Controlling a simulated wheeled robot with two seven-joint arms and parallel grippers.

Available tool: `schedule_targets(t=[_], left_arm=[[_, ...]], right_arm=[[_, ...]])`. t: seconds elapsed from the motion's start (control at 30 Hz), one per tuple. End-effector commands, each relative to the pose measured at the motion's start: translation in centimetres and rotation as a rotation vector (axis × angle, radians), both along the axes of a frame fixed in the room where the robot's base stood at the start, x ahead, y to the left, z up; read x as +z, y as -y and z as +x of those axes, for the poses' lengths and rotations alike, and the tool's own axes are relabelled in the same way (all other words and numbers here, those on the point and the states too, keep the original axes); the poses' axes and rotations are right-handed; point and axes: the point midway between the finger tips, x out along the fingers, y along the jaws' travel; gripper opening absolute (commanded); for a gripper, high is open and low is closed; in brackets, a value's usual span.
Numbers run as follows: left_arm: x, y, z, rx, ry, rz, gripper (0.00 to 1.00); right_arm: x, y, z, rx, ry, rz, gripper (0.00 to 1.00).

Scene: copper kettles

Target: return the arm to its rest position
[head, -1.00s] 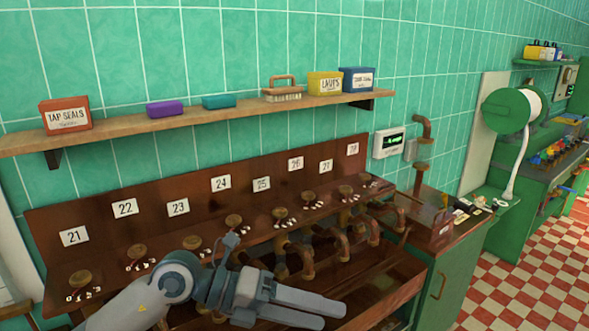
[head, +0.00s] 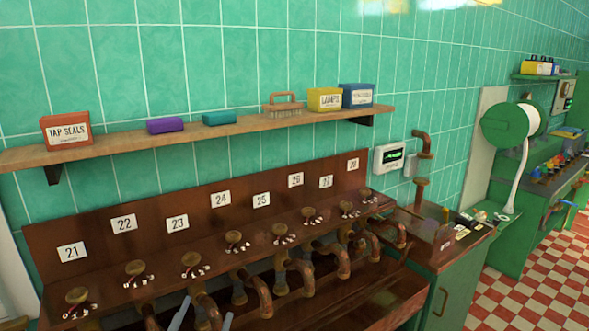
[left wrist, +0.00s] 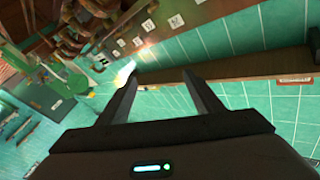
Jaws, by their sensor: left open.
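Only the fingertips of my left gripper (head: 206,308) show at the bottom edge of the head view, in front of the row of taps. In the left wrist view its two dark fingers (left wrist: 160,76) stand apart with nothing between them. The gripper is open and empty. The rest of the left arm is out of the head view. My right gripper is in neither view.
A brown tap bench (head: 60,228) with numbered plates and several copper pipes runs along the green tiled wall. A shelf (head: 215,138) above holds boxes and a brush (head: 282,104). A green cabinet (head: 450,290) stands at its right end.

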Motion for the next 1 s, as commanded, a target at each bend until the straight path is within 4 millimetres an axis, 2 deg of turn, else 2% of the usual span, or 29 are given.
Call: schedule_targets(t=[0.03,0.17,0.2,0.3,0.43,0.5,0.7,1.0], left_arm=[[-2.9,-1.2,-0.9,0.04,-0.1,-0.032,0.6],[-10.1,-3.7,-3.8,0.129,-0.362,-0.089,0.6],[-12.3,-4.2,-5.1,0.15,-0.441,-0.103,0.6],[-17.3,-5.3,-8.8,0.194,-0.639,-0.133,0.6],[-22.6,-5.9,-14.4,0.226,-0.88,-0.161,0.6],[-24.5,-5.9,-17.1,0.233,-0.98,-0.168,0.6],[-27.9,-5.7,-23.2,0.237,-1.195,-0.185,0.6],[-30.3,-5.0,-30.6,0.22,-1.43,-0.196,0.6]], right_arm=[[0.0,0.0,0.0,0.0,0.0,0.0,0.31],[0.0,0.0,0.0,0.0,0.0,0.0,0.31],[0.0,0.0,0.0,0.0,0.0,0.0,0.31],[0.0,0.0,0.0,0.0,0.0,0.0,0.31],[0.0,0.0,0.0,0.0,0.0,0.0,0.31],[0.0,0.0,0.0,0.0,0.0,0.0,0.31],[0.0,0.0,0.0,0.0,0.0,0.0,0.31],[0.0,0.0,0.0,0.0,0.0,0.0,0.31]])
